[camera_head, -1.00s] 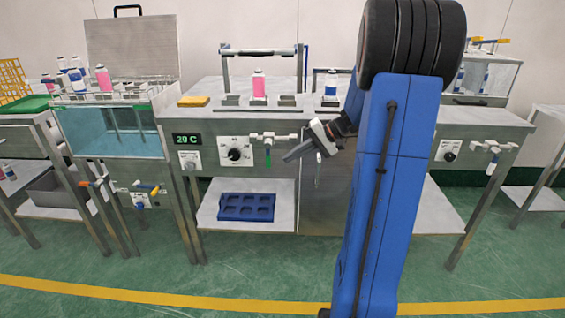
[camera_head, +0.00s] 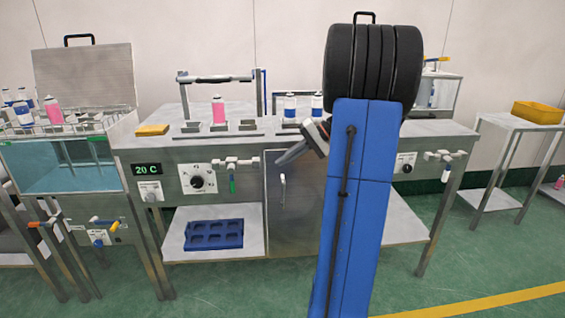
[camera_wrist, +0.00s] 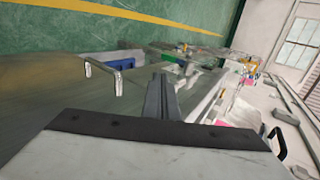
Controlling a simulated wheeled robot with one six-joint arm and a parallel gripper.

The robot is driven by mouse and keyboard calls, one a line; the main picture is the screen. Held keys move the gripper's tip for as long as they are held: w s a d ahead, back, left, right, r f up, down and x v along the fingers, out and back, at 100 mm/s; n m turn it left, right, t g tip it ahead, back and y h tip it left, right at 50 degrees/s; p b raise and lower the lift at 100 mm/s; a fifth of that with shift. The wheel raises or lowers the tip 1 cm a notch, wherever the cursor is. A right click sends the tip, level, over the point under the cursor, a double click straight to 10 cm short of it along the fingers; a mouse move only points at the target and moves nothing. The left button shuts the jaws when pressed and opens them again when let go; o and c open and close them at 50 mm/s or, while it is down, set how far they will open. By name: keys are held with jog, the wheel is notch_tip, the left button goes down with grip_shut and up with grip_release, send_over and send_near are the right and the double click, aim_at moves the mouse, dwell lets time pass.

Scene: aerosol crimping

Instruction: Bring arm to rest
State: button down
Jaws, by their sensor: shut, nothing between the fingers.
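My gripper (camera_head: 291,153) is in front of the middle of the workbench, near the cabinet door with a handle. In the wrist view its two fingers (camera_wrist: 161,95) lie together, with nothing between them. My blue arm stands upright in the head view and hides part of the bench behind it. The gripper points to the lower left in the head view and looks clear of the bench top.
The steel workbench (camera_head: 230,161) holds a pink can (camera_head: 218,110) and blue-white cans (camera_head: 290,106). A water bath (camera_head: 62,166) stands left. A blue tray (camera_head: 213,234) lies on the lower shelf. A yellow bin (camera_head: 537,112) sits on a side table at right. The floor in front is clear.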

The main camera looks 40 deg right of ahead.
dwell(0.4)
jog(key=s+a+n+g+h, duration=0.15)
jog(key=s+a, duration=0.25)
jog(key=a, duration=0.6)
jog(key=s+a+n+g+h, duration=0.1)
jog(key=s+a+g+h, duration=0.15)
jog(key=a, duration=0.75)
jog(key=s+a+f+n+t+h, duration=0.1)
jog(key=s+a, duration=0.3)
jog(key=s, duration=0.4)
jog(key=s+a+f+n+t+h, duration=0.1)
jog(key=s+a+f+n+h, duration=0.2)
jog(key=s, duration=0.5)
jog(key=shift+s+a+f+n+h, duration=0.25)
jog(key=shift+a+f+n+h, duration=0.15)
jog(key=shift+a+f, duration=0.6)
jog(key=shift+a+r, duration=0.2)
